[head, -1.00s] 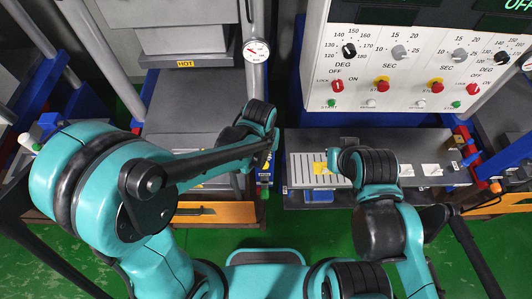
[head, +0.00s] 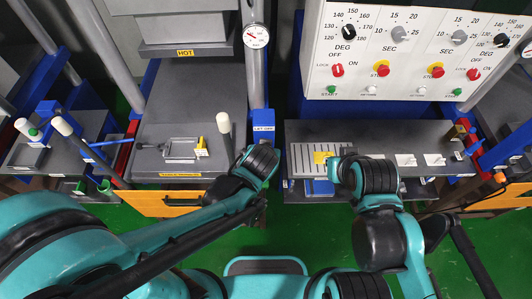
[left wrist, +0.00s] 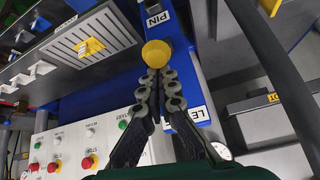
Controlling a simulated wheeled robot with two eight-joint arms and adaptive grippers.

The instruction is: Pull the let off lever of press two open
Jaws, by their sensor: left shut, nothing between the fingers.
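The blue post (head: 263,117) of the middle press bears a LET OFF label (head: 264,128). A grey lever with a rounded pale knob (head: 223,122) stands upright just left of it; I cannot tell if it is the let off lever. In the left wrist view, my left gripper (left wrist: 157,75) is shut and empty, its fingertips close beside a round yellow knob (left wrist: 155,53) on the blue post; contact is unclear. A PIN label (left wrist: 157,17) lies beyond the knob. In the head view, my left wrist hides the post's near end. My right gripper's fingers are hidden.
A white control panel (head: 400,75) with dials and buttons stands at the back right. A grey slotted plate (head: 300,160) with a yellow piece lies below it. A gauge (head: 256,36) and a HOT label (head: 185,53) sit behind.

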